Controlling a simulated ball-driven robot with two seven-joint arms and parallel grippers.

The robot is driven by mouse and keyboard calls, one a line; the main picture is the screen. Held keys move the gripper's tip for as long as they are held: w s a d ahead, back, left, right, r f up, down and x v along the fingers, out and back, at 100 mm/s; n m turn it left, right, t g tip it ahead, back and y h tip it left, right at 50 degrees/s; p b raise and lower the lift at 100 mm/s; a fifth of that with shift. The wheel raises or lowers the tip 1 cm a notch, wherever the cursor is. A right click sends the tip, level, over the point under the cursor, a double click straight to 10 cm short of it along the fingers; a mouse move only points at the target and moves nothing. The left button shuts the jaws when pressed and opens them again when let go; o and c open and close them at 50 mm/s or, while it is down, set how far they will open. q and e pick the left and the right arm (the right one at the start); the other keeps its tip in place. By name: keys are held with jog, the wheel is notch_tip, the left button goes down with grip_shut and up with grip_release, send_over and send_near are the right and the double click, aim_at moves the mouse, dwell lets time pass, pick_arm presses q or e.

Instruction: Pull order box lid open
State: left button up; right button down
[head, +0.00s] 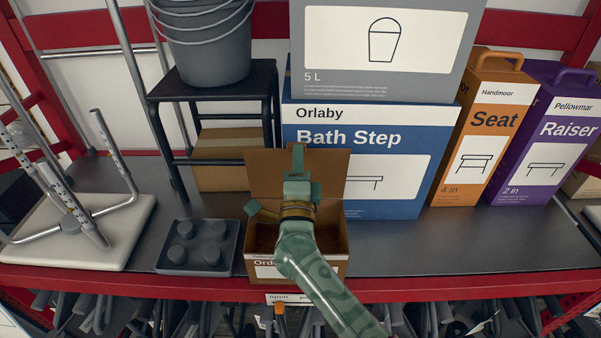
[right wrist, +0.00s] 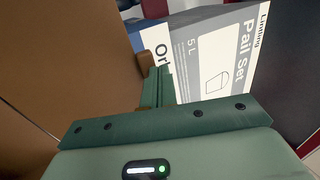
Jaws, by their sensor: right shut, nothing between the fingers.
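The brown cardboard order box (head: 335,270) sits at the shelf's front edge, with a white label on its front partly hidden by my right arm. Its lid (head: 268,172) stands raised at the back of the box, in front of the Bath Step box. The box's inside partly shows and looks dark. My right gripper (head: 298,160) is shut and empty, in front of the lid's middle. In the right wrist view the fingers (right wrist: 157,88) are close to a brown cardboard panel (right wrist: 65,60); I cannot tell whether they touch. My left gripper is not in view.
The blue and white Bath Step box (head: 400,140) stands behind, with the grey Pail Set box (head: 380,40) on top. A dark tray-like piece (head: 200,247) lies left of the order box. A black stool (head: 215,80) holds grey pails. The shelf (head: 480,240) is clear at right.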

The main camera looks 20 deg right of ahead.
jog(key=w, duration=0.4)
jog(key=shift+d+r, duration=0.25)
jog(key=shift+d, duration=0.15)
jog(key=shift+w+d, duration=0.1)
jog(key=shift+w, duration=0.2)
jog(key=shift+w+d+r, duration=0.15)
jog(key=shift+w+d, duration=0.05)
jog(key=shift+w, duration=0.5)
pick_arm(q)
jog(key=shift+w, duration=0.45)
